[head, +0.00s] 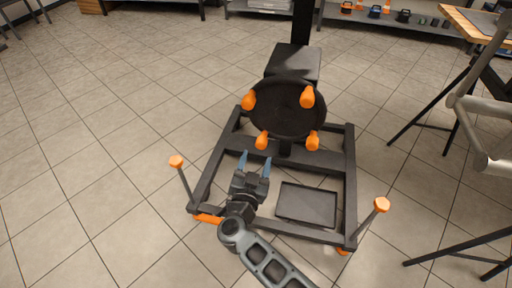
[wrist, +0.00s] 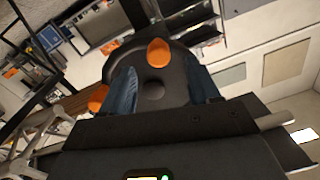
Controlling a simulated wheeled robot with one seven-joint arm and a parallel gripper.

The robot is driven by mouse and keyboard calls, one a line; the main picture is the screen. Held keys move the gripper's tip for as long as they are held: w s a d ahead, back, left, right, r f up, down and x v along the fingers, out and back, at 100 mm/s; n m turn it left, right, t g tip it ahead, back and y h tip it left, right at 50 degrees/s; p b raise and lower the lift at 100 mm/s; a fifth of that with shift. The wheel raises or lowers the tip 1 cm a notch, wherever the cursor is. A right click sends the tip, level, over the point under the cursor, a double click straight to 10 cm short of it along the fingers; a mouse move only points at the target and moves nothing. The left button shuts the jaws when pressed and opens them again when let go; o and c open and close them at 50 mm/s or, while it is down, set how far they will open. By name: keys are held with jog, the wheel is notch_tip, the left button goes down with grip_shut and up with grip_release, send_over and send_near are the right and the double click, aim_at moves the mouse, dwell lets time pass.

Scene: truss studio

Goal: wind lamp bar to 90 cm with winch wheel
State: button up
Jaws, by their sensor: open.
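The winch wheel (head: 285,108) is a black disc with several orange knobs, mounted on a dark upright post on a floor frame. My gripper (head: 256,162) is open and empty, in front of and below the wheel, with its blue fingers pointing up toward the lower left knob (head: 262,140). In the wrist view the wheel (wrist: 153,90) shows beyond the open fingers (wrist: 163,95), with one orange knob (wrist: 158,53) at the upper middle and another (wrist: 98,98) left of the left finger. The lamp bar and any height scale cannot be made out.
The black base frame (head: 350,185) has orange-topped posts at its front left (head: 176,161) and front right (head: 381,204). A shallow dark tray (head: 306,205) lies inside it. A table (head: 470,22) with black trestle legs stands at right. Tiled floor at left is clear.

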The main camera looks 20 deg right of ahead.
aim_at(259, 146)
jog(key=b+x, duration=0.2)
jog(key=x, duration=0.5)
jog(key=c, duration=0.7)
jog(key=shift+a+r, duration=0.1)
grip_shut()
